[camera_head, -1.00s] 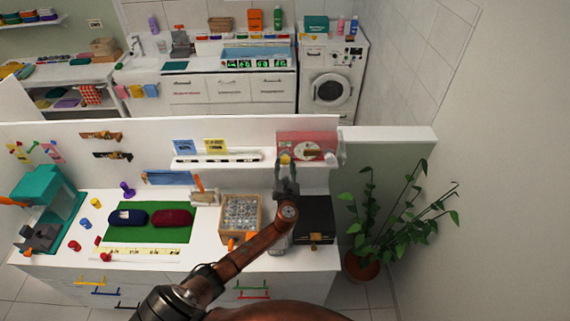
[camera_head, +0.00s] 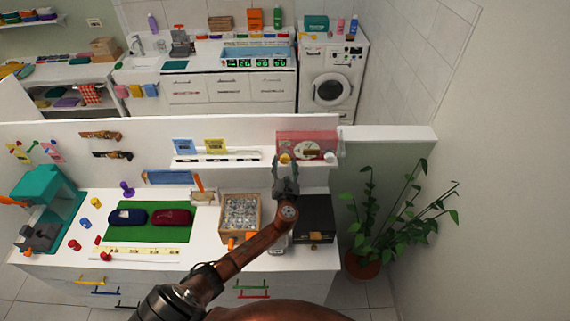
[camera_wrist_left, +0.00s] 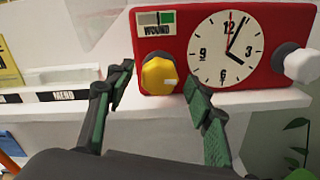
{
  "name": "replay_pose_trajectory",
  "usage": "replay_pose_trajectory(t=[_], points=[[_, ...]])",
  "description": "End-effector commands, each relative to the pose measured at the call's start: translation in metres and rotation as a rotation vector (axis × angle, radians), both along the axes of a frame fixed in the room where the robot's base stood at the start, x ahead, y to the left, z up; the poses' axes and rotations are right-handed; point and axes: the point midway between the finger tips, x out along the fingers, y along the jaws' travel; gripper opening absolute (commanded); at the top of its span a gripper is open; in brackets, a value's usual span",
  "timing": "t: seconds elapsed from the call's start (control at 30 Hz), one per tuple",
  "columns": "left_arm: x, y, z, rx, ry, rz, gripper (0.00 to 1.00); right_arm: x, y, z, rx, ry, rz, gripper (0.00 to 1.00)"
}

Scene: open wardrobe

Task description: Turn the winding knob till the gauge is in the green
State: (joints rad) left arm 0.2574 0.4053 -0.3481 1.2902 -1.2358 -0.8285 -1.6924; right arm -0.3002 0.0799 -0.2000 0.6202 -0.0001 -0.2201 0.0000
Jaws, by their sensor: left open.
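A red winding device (camera_wrist_left: 182,77) with a clock face (camera_wrist_left: 226,48) stands on the white ledge; it also shows in the head view (camera_head: 318,138). Its yellow winding knob (camera_wrist_left: 159,75) is at the lower left of its front and bears a pale mark at its right side. The gauge (camera_wrist_left: 155,19) above the knob is labelled WOUND and has a pale part and a green part; I cannot clearly tell its pointer. My left gripper (camera_wrist_left: 158,92) is open, its fingers on either side of the knob, with gaps visible. My right gripper is out of view.
A white knob (camera_wrist_left: 301,65) sticks out at the device's right side. Below the ledge, a crate of clear pieces (camera_head: 241,205) and a black box (camera_head: 316,212) stand on the worktop. A plant (camera_head: 378,222) stands to the right.

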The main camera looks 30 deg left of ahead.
Motion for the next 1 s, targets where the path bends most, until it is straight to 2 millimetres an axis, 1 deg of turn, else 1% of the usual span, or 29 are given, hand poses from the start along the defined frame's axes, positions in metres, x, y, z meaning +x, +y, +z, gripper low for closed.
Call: replay_pose_trajectory(t=[0.23,0.37,0.47,0.7,0.8,0.9,1.0], points=[[-0.001,0.0,0.001,0.001,-0.002,0.0,0.49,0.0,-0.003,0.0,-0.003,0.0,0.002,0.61],[-0.009,-0.006,0.0,0.0,-0.001,0.0,0.49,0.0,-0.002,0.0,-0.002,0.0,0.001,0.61],[-0.024,-0.014,0.0,-0.003,-0.001,-0.001,0.49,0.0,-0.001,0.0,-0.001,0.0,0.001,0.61],[-0.067,-0.041,0.0,-0.003,-0.001,0.0,0.49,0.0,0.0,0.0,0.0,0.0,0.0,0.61],[-0.082,-0.05,0.0,-0.002,0.001,-0.001,0.49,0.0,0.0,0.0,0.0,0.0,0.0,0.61],[-0.093,-0.056,0.0,0.0,0.0,0.0,0.49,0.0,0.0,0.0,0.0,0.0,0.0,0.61],[-0.099,-0.061,0.001,0.0,-0.001,0.0,0.49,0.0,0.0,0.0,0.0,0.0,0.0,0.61]])
